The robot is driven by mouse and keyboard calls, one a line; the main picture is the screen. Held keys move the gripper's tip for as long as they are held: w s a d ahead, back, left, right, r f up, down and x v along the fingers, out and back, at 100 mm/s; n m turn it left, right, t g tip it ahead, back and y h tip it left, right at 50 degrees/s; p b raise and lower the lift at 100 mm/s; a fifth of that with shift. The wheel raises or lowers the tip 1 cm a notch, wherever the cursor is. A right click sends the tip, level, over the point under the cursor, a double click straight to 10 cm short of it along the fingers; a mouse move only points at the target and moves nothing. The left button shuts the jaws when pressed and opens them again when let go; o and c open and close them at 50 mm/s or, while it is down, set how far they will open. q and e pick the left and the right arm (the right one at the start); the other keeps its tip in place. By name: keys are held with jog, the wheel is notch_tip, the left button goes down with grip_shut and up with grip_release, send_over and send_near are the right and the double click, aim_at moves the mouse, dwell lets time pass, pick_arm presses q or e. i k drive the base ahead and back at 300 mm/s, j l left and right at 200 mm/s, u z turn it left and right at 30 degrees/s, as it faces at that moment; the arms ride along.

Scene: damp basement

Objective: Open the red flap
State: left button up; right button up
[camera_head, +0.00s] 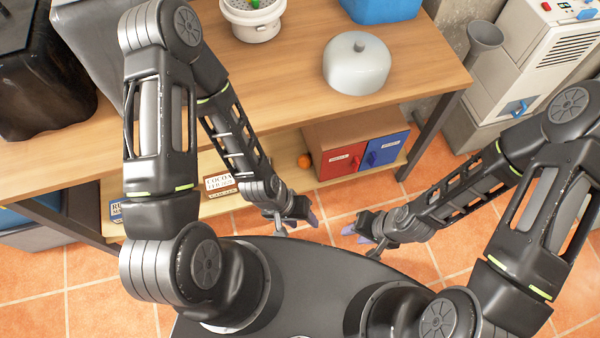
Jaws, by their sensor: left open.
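The red flap (343,162) is the left door of a small wooden cabinet (330,131) on the lower shelf. It looks shut and carries a white label. A blue flap (387,149) is beside it on the right and also looks shut. My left gripper (300,222) is open, low in front of the shelf, below and left of the red flap and apart from it. My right gripper (358,236) is below the cabinet, pointing left; its jaw gap is too small to make out.
A box labelled cocoa (219,183) is further left. The tiled floor in front is clear.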

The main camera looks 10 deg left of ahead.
aim_at(340, 162)
jog(key=k+l+z, duration=0.1)
jog(key=l+z, duration=0.3)
jog(key=l, duration=0.15)
jog(key=l+z, duration=0.4)
jog(key=l, duration=0.15)
